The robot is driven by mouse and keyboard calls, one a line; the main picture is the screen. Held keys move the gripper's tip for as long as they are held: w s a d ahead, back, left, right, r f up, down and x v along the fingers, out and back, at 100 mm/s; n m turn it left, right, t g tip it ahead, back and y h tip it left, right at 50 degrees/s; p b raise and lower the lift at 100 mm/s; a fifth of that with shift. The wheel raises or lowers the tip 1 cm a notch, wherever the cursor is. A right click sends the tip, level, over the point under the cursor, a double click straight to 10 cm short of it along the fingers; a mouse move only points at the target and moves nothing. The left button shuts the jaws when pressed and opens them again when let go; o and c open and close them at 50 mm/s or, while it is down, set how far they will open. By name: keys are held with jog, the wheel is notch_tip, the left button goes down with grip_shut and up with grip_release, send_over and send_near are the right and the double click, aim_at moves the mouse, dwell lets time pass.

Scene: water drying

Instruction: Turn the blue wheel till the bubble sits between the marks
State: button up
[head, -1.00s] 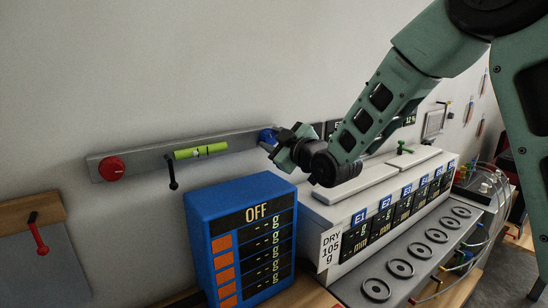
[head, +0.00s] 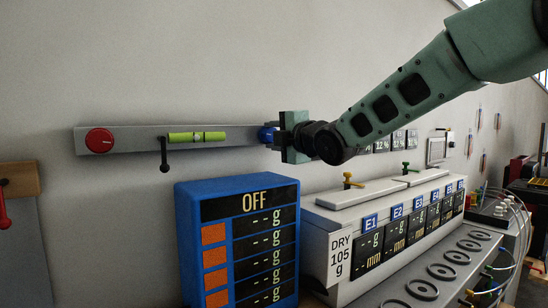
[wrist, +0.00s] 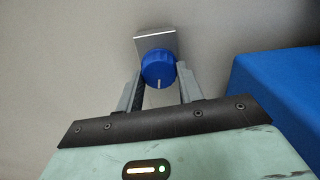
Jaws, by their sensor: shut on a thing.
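The blue wheel (head: 266,134) sits at the right end of a grey bar (head: 130,133) on the wall. In the wrist view the wheel (wrist: 157,66) shows a white line pointing down, toward my gripper. My gripper (head: 278,136) is shut on the wheel, with a finger on either side in the wrist view (wrist: 160,84). The yellow-green bubble vial (head: 215,135) is mounted on the bar, left of the wheel. A pale spot shows near the vial's middle by the dark marks; the bubble's exact place is too small to tell.
A blue display box (head: 236,188) reading OFF stands below. A white machine with several displays (head: 335,215) stands to the right.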

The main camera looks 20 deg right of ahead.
jog(key=n+b, duration=0.1)
jog(key=b, duration=0.1)
jog(key=n+b, duration=0.1)
jog(key=shift+f+n+b, duration=0.35)
jog(key=shift+n, duration=0.05)
jog(key=shift+r+n+b, duration=0.1)
jog(key=shift+n+b, duration=0.4)
jog(key=shift+b, duration=0.15)
jog(key=shift+r, duration=0.1)
jog(key=o, duration=1)
jog(key=p+v, duration=0.5)
jog(key=v, duration=1)
jog(key=shift+a+r+n+p, duration=0.15)
jog(key=shift+r+n+p, duration=0.15)
jog(key=shift+p, duration=0.05)
